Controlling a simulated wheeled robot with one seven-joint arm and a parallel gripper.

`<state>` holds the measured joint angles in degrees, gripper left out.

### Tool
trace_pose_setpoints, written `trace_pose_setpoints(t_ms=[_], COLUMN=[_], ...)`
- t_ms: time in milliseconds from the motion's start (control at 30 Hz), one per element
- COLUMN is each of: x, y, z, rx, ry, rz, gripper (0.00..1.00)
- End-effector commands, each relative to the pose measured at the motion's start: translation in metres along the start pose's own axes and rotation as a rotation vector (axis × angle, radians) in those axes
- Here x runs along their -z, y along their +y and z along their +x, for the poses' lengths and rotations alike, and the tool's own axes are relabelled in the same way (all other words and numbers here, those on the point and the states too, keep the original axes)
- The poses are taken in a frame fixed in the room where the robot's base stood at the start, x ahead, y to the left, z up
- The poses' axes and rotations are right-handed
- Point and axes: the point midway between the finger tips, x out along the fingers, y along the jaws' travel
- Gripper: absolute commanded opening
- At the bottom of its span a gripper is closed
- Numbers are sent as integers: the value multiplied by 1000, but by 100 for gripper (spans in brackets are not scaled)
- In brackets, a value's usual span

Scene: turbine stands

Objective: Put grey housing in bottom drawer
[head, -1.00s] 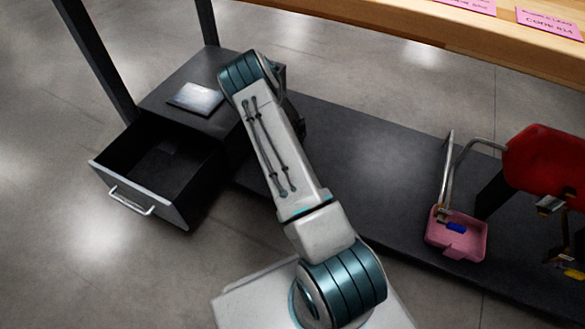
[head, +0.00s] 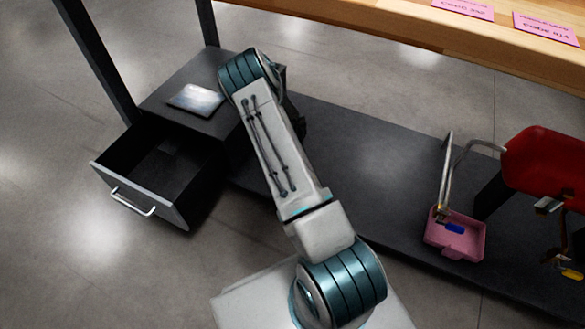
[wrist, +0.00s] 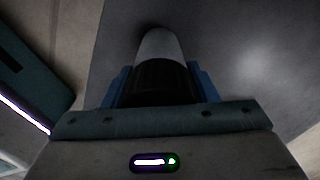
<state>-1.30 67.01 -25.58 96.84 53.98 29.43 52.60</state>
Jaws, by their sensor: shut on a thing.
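In the wrist view, my gripper (wrist: 160,82) has its blue fingers on either side of a cylinder, the grey housing (wrist: 160,47), with a light grey far end and a black ribbed near part. In the head view, my arm hides the gripper and the housing. A dark drawer (head: 182,212) with a silver handle stands pulled out of a low dark cabinet at the left. It looks empty, though its inside is dim. I cannot tell whether another drawer is below it. The upper arm link ends just right of the cabinet.
A flat grey plate (head: 196,98) lies on the cabinet top (head: 165,92). A dark post rises behind it. A long dark low shelf (head: 365,150) runs right, with a pink bin (head: 470,245) and a red item (head: 550,165). A wooden tabletop (head: 400,25) crosses above. Floor in front of the drawer is clear.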

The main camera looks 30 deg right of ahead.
Motion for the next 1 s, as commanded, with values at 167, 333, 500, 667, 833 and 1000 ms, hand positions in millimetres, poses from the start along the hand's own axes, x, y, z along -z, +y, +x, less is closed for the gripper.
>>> trace_pose_setpoints(t_ms=[167, 333, 500, 667, 833, 1000], x=[0, 0, 0, 0, 0, -4], y=[0, -1, -1, -1, -1, -2], z=[-2, -5, -15, -20, -20, -23], rx=[1, 2, 2, 2, 1, 3], ry=[0, 0, -1, -1, 0, -1], rz=[0, 0, 0, 0, 0, -26], gripper=[12, 12, 12, 12, 12, 12])
